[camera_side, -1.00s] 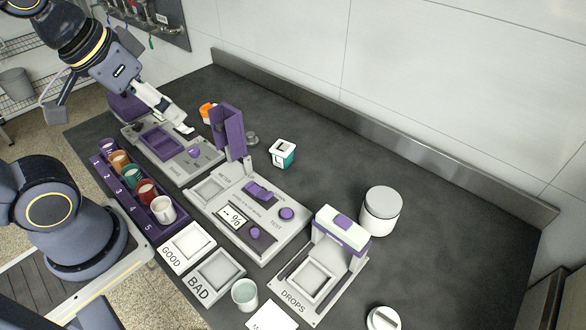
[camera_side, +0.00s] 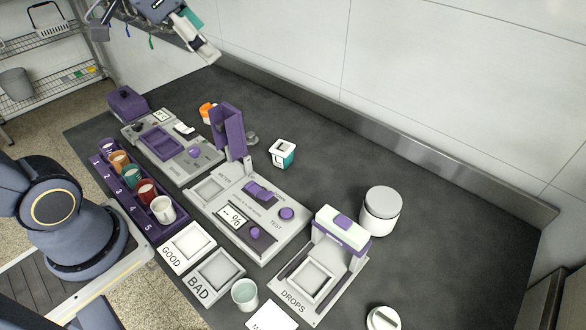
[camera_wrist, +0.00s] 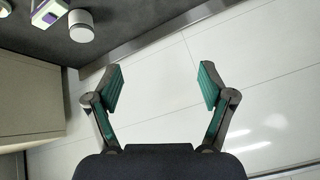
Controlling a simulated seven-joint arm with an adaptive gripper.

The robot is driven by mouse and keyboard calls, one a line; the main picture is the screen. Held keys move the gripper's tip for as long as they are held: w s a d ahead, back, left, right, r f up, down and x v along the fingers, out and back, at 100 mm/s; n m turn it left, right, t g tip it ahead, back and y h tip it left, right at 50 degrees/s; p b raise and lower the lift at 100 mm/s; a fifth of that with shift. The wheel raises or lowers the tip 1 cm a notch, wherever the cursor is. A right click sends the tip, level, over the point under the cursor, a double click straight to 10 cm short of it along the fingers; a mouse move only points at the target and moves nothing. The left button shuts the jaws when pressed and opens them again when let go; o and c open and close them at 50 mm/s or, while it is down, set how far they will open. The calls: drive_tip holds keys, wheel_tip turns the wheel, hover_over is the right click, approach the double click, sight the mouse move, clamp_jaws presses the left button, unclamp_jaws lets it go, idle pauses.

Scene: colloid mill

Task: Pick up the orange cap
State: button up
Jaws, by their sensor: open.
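The orange cap (camera_side: 206,108) shows at the back left of the table in the side view, as a small orange piece with some white on it. It is partly hidden behind the upright purple holder (camera_side: 228,130), and I cannot tell whether it sits on something. My gripper (camera_side: 202,38) is at the top of the side view, high above the table's back left and well apart from the cap. In the wrist view my gripper (camera_wrist: 162,86) is open and empty, its teal pads wide apart. The cap does not show in the wrist view.
Left of the holder is a grey device with a purple tray (camera_side: 159,143). A white and teal box (camera_side: 283,153) stands to its right. The meter (camera_side: 250,215), drops stand (camera_side: 340,235) and white jar (camera_side: 380,211) are farther right. A wall (camera_side: 440,70) closes the back.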

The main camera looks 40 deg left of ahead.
drive_tip(key=w+a+f, duration=0.2)
drive_tip(key=w+a, duration=0.9)
drive_tip(key=w, duration=0.1)
drive_tip(key=w+a+f+n+g, duration=0.1)
drive_tip(key=w+a+f, duration=0.15)
drive_tip(key=a, duration=0.25)
drive_tip(key=w+a+f, duration=0.1)
drive_tip(key=a+f, duration=0.3)
drive_tip(key=a, duration=0.1)
drive_tip(key=s+a+f+n+g, duration=0.1)
drive_tip(key=s+a+f+n, duration=0.1)
drive_tip(key=a+f, duration=0.65)
drive_tip(key=n, duration=0.2)
hover_over(206, 104)
drive_tip(key=s, duration=0.3)
wheel_tip(206, 104, down, 14)
drive_tip(key=r, duration=0.1)
drive_tip(key=shift+g, duration=0.3)
drive_tip(key=shift+x, duration=3.35)
drive_tip(key=shift+w+r, duration=0.15)
drive_tip(key=shift+w, duration=0.05)
drive_tip(key=shift+c, duration=0.4)
